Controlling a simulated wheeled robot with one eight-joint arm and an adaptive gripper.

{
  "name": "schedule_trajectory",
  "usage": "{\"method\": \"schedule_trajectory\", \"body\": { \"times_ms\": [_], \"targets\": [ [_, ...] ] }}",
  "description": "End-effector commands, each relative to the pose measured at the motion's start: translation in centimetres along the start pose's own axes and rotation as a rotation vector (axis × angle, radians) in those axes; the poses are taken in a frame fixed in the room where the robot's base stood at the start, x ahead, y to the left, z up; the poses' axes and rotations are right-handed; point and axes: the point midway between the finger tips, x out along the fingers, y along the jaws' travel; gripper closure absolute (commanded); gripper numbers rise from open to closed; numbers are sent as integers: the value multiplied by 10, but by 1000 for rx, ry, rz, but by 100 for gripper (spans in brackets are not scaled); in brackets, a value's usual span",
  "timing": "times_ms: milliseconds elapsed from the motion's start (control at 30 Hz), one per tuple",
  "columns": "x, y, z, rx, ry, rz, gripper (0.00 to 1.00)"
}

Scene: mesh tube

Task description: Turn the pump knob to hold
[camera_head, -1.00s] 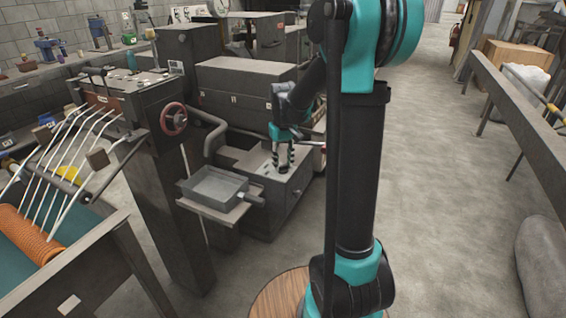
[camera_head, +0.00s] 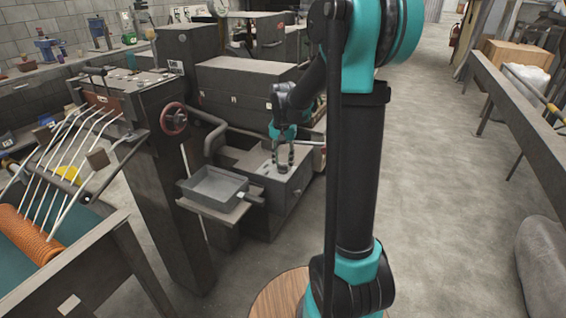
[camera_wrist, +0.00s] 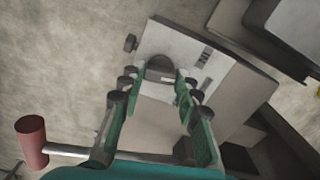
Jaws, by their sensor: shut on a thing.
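The pump is a grey box with a pale top panel (camera_wrist: 222,72) and dark markings. A dark round knob (camera_wrist: 160,68) with a small pale label stands on this panel in the wrist view. My gripper (camera_wrist: 159,76) has its two green fingers on either side of the knob, shut on it at the fingertips. In the head view my gripper (camera_head: 283,168) points down onto the top of the pump box (camera_head: 268,202). The knob is too small and too covered there to make out. I cannot read which setting it points to.
A lever with a red handle (camera_wrist: 32,141) lies close beside my gripper in the wrist view. A second dark knob (camera_wrist: 130,43) sits at the panel's edge. A grey tray (camera_head: 213,188) stands left of the pump. Open floor (camera_head: 440,200) lies to the right.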

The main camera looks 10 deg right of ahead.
Motion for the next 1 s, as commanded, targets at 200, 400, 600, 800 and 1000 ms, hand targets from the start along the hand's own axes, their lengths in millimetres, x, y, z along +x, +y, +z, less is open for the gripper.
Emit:
{"method": "schedule_trajectory", "body": {
  "times_ms": [200,400,600,800,1000],
  "targets": [
    [0,0,0,114,1,0,96],
    [0,0,0,169,1,0,96],
    [0,0,0,186,1,0,96],
    [0,0,0,187,1,0,96],
    [0,0,0,186,1,0,57]
  ]
}}
